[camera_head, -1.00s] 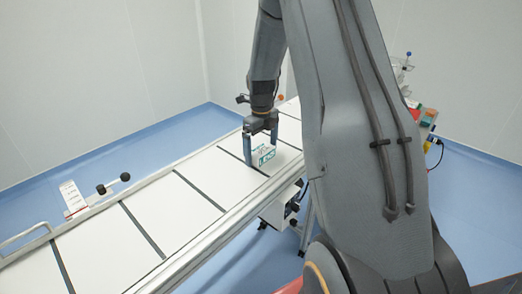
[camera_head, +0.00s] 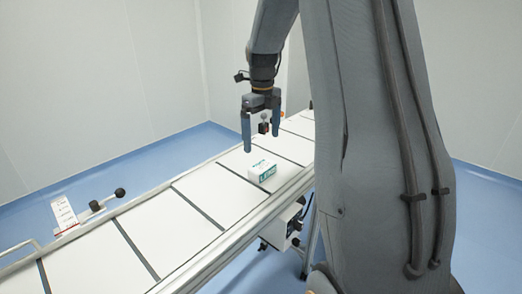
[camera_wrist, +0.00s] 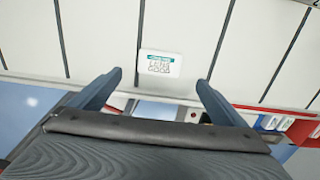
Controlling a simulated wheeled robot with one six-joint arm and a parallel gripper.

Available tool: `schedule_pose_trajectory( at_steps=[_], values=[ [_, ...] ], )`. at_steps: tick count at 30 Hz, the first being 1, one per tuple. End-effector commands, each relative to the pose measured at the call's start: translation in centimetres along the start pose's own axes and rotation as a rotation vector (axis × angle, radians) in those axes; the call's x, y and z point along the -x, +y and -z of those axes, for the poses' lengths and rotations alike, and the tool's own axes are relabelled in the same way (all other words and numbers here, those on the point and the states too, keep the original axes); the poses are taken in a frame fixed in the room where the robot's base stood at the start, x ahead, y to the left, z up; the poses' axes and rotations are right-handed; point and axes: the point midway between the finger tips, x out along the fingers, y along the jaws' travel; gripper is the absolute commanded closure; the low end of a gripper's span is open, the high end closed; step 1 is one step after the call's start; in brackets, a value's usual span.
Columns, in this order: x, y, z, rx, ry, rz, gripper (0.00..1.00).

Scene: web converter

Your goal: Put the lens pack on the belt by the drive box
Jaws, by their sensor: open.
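The lens pack (camera_head: 263,170) is a small white box with green lettering. In the wrist view the pack (camera_wrist: 160,64) lies flat on the belt beyond the two spread fingers (camera_wrist: 158,84), with a clear gap to both.
Dark cross strips divide the belt into white sections. A black-knobbed fitting (camera_head: 104,201) and a white labelled card (camera_head: 64,213) stand at the far-side rail on the left. The belt left of the pack is clear.

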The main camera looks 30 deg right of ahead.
Motion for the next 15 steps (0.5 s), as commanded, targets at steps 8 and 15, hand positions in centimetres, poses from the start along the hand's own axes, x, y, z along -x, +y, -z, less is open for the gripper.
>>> schedule_pose_trajectory(
  at_steps=[8,15],
  values=[
    [-0.2,3.3,0.9,0.314,-0.006,0.006,0.04],
    [-1.8,9.7,3.7,0.997,-0.018,0.029,0.04]
  ],
)
